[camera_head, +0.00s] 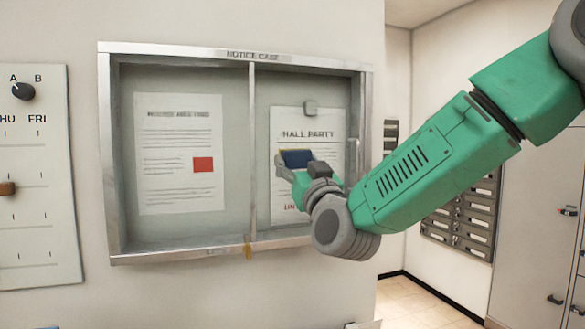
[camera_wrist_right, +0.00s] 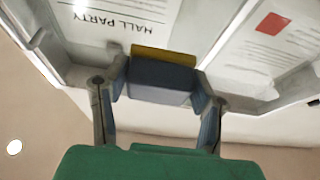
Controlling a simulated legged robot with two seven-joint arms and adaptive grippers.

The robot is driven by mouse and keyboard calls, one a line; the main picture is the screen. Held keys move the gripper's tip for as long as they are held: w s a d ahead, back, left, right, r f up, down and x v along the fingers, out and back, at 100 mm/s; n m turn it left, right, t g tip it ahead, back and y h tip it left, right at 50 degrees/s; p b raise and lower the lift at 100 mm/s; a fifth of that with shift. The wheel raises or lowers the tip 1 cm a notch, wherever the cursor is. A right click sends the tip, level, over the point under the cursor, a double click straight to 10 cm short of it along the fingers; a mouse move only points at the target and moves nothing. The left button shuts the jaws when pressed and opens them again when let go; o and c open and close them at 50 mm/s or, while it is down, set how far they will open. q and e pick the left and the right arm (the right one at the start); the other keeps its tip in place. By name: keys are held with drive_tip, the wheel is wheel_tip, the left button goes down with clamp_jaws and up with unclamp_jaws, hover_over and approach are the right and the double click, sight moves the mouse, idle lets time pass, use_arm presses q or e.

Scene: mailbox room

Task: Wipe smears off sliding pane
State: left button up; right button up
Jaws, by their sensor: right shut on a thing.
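The notice case (camera_head: 178,251) hangs on the wall with a metal frame and a centre upright. Its right pane (camera_head: 263,90) covers a "HALL PARTY" notice (camera_head: 290,121). I cannot make out clear smears on it. My right gripper (camera_head: 296,164) is in front of this right half, shut on a dark blue block with a yellow edge. The block (camera_wrist_right: 160,82) sits between both fingers in the wrist view, its yellow edge towards the case. I cannot tell whether it touches the pane. My arm and gripper hide part of the right notice. My left gripper is out of view.
A notice with a red square (camera_head: 203,164) is in the left half. A small brownish thing (camera_head: 248,251) is at the lower frame's middle. A board with a knob (camera_head: 24,91) is at far left. Mailboxes (camera_head: 462,230) and grey lockers (camera_head: 535,220) stand at right.

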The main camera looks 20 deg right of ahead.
sight(299, 157)
drive_tip(key=shift+s, duration=0.5)
drive_tip(key=shift+s+d+b, duration=0.1)
drive_tip(key=shift+s+b, duration=0.5)
drive_tip(key=shift+s, duration=0.9)
